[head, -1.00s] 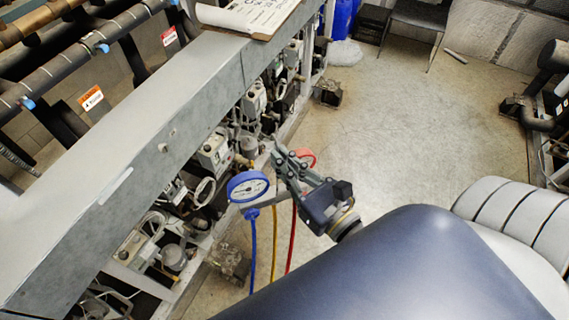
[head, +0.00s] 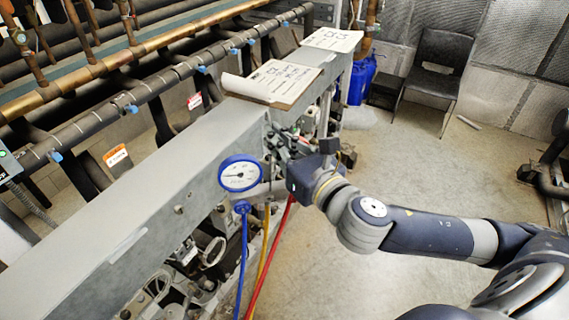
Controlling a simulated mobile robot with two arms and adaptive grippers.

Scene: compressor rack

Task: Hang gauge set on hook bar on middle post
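The gauge set has a blue-rimmed gauge (head: 240,173) with a white dial, a grey manifold body and blue, yellow and red hoses hanging down. My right gripper (head: 282,140) is at the right of the blue gauge, with its fingers over the manifold. It appears shut on the gauge set and holds it up beside the grey beam (head: 150,185) of the rack. The red gauge is hidden behind the gripper. I cannot make out the hook bar or the middle post clearly. My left gripper is not in view.
Clipboards with papers (head: 270,82) lie on top of the beam. Pipes (head: 130,100) run behind it, and valves and compressors sit below. A black chair (head: 438,70) and a blue container (head: 360,80) stand at the back.

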